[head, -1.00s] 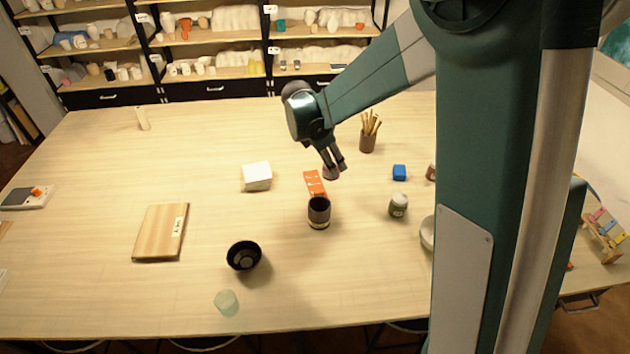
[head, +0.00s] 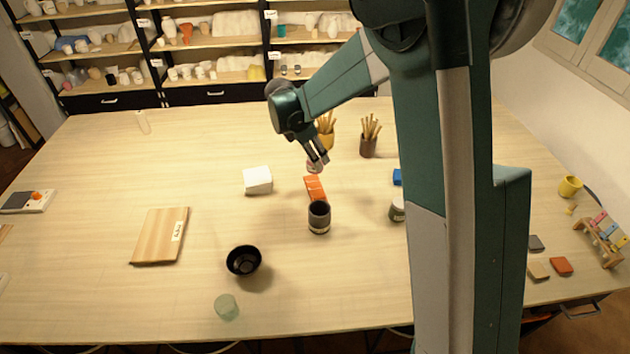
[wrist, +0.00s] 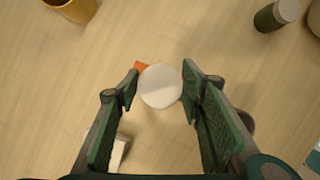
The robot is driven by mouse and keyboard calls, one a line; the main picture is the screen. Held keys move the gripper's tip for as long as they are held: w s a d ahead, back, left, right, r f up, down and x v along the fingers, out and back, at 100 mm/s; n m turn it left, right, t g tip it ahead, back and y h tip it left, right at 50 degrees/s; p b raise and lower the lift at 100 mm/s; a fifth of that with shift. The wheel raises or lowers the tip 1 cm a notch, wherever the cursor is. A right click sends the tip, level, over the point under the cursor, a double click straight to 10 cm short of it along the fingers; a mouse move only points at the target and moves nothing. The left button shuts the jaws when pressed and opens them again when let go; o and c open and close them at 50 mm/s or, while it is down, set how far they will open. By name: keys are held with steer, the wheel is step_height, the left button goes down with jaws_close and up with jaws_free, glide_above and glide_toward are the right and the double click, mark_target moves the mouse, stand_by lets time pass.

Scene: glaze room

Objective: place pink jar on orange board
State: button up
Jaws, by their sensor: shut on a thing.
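The pink jar (head: 314,168) is between the fingers of my gripper (head: 320,160), mostly hidden by them in the head view. In the wrist view its round white top (wrist: 160,87) sits between the two fingertips, which are shut on it. The orange board (head: 315,189) is a small, narrow strip on the table. The jar is at the far end of the board in the head view. In the wrist view only a corner of the board (wrist: 140,66) shows beside the jar's top. I cannot tell whether the jar touches the board.
A dark cup (head: 319,217) stands at the board's near end. A white box (head: 257,180) is to its left. A yellow pot (head: 326,140) and a brown pot (head: 368,145) with sticks stand behind. A lidded jar (head: 397,211) is to the right, partly hidden by my arm.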

mark_target(308, 163)
steer(key=shift+f, duration=2.85)
steer(key=shift+f, duration=0.1)
steer(key=shift+f, duration=1.75)
steer(key=shift+f, duration=0.2)
steer(key=o, duration=1)
steer(key=shift+r, duration=0.15)
steer(key=v, duration=1.2)
